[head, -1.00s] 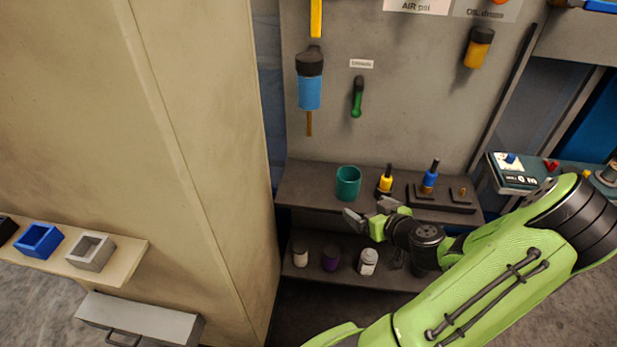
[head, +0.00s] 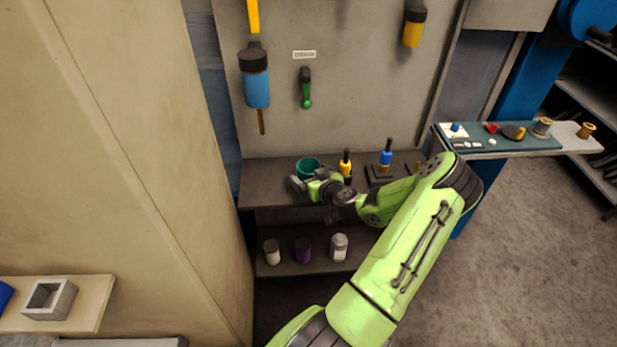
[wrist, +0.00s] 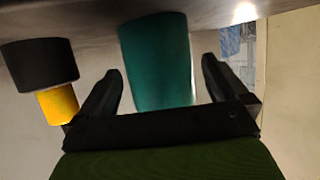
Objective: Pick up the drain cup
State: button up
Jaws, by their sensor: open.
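The drain cup is a teal cup (head: 305,165) standing upright on the upper shelf (head: 262,170) below the pegboard. My gripper (head: 309,180) is open at the near side of the cup and hides its lower part in the head view. In the wrist view, which shows the scene upside down, the teal cup (wrist: 157,60) fills the gap between the two dark fingers of my gripper (wrist: 161,72). There is a gap on each side, and I cannot tell how deep the cup is between the fingers.
A yellow-and-black item (head: 346,165) stands just right of the cup; it also shows in the wrist view (wrist: 58,104). A blue-topped tool (head: 386,154) stands farther right. The lower shelf holds a white jar (head: 339,247) and a purple jar (head: 303,250). A tall beige panel (head: 150,150) is at left.

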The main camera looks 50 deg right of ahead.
jog(key=shift+x, duration=1.15)
jog(key=c, duration=1.1)
